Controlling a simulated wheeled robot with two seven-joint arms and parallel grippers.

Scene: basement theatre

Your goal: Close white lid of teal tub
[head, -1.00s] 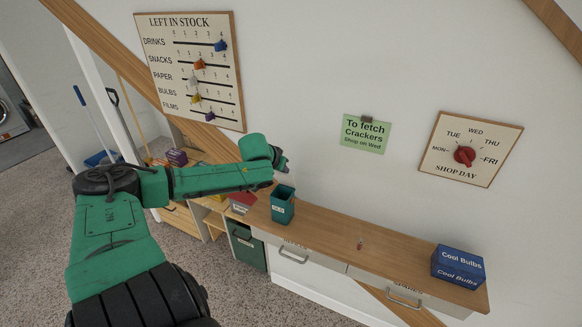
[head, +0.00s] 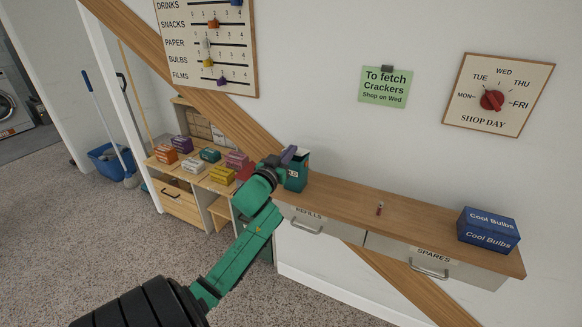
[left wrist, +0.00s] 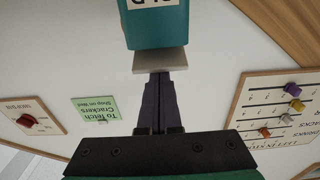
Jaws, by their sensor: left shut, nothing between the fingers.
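The teal tub (head: 296,176) stands at the left end of the wooden shelf, partly hidden by my left gripper (head: 289,155). In the left wrist view, which is upside down, the tub (left wrist: 155,25) shows with its label. A pale grey-white plate (left wrist: 160,58), seemingly the lid, shows at the tub's rim, between the tub and my purple fingertips (left wrist: 159,78). The fingers are shut and empty, and reach to the plate or overlap it; contact is unclear. I cannot tell the lid's angle. My right gripper is in neither view.
The shelf (head: 335,200) carries a small red item (head: 379,208) and blue Cool Bulbs boxes (head: 488,230). Drawers are below it. The wall is close behind. Several coloured boxes lie on a lower unit (head: 190,178) at left. The shelf's middle is mostly clear.

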